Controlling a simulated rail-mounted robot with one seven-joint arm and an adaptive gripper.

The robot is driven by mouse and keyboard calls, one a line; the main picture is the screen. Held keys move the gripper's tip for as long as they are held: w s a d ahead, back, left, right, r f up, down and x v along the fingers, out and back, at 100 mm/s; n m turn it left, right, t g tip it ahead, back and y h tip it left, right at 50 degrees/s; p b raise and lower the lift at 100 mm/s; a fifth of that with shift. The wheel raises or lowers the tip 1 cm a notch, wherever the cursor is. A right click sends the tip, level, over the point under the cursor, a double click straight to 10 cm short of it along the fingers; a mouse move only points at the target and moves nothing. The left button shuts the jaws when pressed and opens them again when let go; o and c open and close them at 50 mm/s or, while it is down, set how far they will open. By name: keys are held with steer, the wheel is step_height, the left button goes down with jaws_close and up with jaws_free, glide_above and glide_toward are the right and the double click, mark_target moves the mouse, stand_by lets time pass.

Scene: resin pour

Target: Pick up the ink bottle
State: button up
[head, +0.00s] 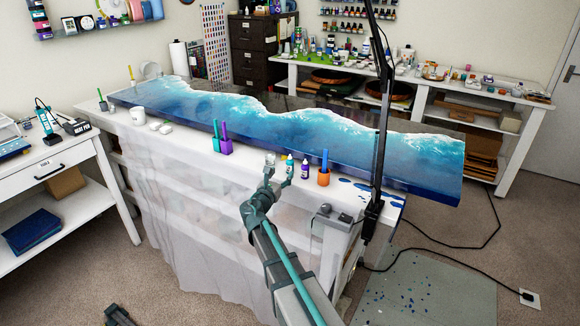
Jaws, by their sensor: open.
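Small ink bottles stand on the white bench edge in front of the blue resin slab. A dark purple bottle (305,171) with a pale cap is upright, just right of my gripper. A teal bottle (290,159) with a white tip shows right behind the gripper's right finger, partly hidden. I cannot tell which one is the task's ink bottle. My gripper (279,164) is open at the bench edge, left of the purple bottle. Whether anything stands between its fingers is too small to tell.
An orange cup (324,177) with a blue stick stands right of the bottles. Purple (226,147) and teal (215,145) holders stand to the left. The large blue resin slab (290,135) lies behind. A black upright stand (382,130) rises on the right.

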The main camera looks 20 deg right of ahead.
mark_target(288, 164)
steer(key=p+x, duration=0.2)
steer(key=x, duration=0.7)
steer(key=shift+w+d+p, duration=0.1)
steer(key=shift+p, duration=0.25)
steer(key=c, duration=1.2)
